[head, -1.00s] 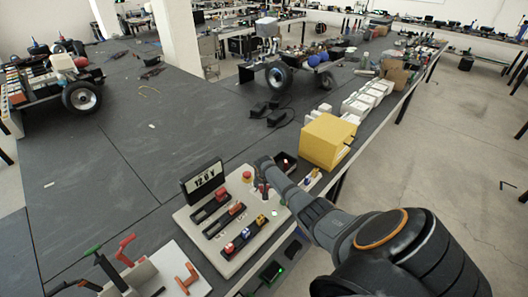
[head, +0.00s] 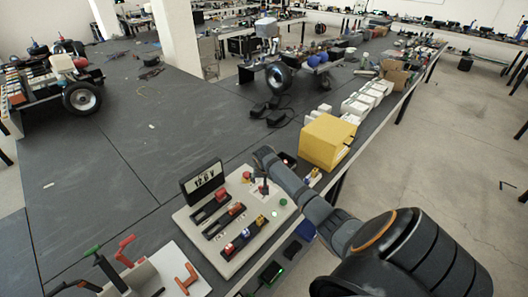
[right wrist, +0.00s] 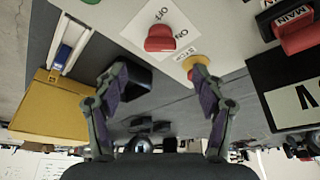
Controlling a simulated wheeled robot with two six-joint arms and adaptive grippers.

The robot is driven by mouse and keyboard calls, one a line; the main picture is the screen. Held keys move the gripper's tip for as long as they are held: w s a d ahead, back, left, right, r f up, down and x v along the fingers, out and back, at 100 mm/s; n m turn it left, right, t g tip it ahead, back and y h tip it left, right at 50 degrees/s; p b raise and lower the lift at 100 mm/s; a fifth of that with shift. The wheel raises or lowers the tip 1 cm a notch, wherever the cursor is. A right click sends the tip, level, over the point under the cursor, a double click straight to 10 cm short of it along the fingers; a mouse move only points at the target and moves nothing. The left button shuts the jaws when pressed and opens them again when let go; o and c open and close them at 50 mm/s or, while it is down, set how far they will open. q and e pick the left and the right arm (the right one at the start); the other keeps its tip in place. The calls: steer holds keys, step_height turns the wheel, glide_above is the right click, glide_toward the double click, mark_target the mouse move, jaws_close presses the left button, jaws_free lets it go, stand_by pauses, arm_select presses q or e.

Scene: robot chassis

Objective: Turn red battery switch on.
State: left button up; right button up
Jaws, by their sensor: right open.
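The red battery switch (right wrist: 160,38) is a red knob on a white OFF/ON label at the top of the right wrist view. In the head view it shows as a small dark and red shape (head: 263,188) on the white panel (head: 188,222). Which mark the knob points to is unclear. My right gripper (right wrist: 160,88) is open and empty, fingers apart, with the knob ahead of its tips and not between them. In the head view its arm reaches in from the lower right and ends just beyond the switch; its fingers are hard to make out. My left gripper is not in view.
A red stop button on a yellow base (right wrist: 193,66) is close to the right finger. The panel also carries a voltage display (head: 204,181) and several rocker switches. A yellow box (head: 327,141) stands beside the arm. Coloured levers (head: 125,250) stand at lower left.

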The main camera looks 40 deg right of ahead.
steer(key=v, duration=0.4)
stand_by(0.4)
